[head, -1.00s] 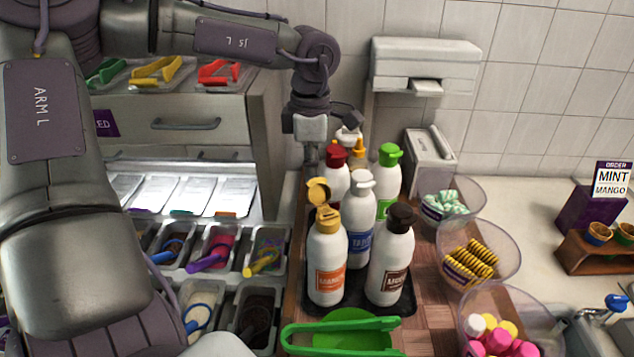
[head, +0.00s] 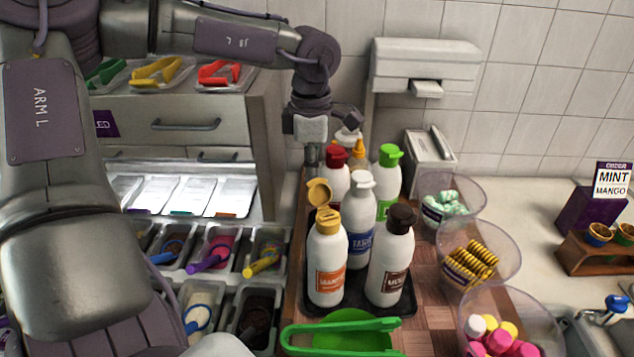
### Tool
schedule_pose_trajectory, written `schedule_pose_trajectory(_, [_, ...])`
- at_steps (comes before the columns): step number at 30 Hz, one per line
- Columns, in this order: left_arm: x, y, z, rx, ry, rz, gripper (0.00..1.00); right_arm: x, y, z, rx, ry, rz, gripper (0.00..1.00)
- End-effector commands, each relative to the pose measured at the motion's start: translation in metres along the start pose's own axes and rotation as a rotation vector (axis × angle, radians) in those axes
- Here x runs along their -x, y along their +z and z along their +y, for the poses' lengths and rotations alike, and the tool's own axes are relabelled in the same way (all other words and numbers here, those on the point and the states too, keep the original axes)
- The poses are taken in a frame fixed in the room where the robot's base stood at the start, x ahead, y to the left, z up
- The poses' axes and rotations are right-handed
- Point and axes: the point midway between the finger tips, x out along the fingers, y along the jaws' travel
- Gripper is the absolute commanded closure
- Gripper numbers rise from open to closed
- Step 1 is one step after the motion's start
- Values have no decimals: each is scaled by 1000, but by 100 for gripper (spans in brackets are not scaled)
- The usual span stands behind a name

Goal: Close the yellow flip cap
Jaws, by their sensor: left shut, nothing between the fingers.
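The yellow flip cap (head: 319,192) stands open, its lid raised above and behind the top of the mango bottle (head: 327,262). The white bottle with an orange label stands upright at the front left of a black tray (head: 392,310). My left gripper (head: 311,160) is behind the bottles, pointing down, with its fingers shut and empty. It is apart from the cap, and its fingertips are partly hidden by the cap and the bottles. My right gripper is not in view.
Bottles with white, brown, red and green caps (head: 391,153) crowd beside and behind the mango bottle. Green tongs (head: 340,328) lie in front. Clear bowls (head: 478,255) stand on the right, topping bins (head: 213,250) on the left.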

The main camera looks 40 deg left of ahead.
Motion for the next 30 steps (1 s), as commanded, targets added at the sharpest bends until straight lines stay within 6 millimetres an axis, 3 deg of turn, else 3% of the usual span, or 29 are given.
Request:
schedule_pose_trajectory(19, [20,15,-36,-3,1,0,100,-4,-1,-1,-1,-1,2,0])
schedule_pose_trajectory(30, [21,16,-39,0,-1,0,100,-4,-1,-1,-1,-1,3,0])
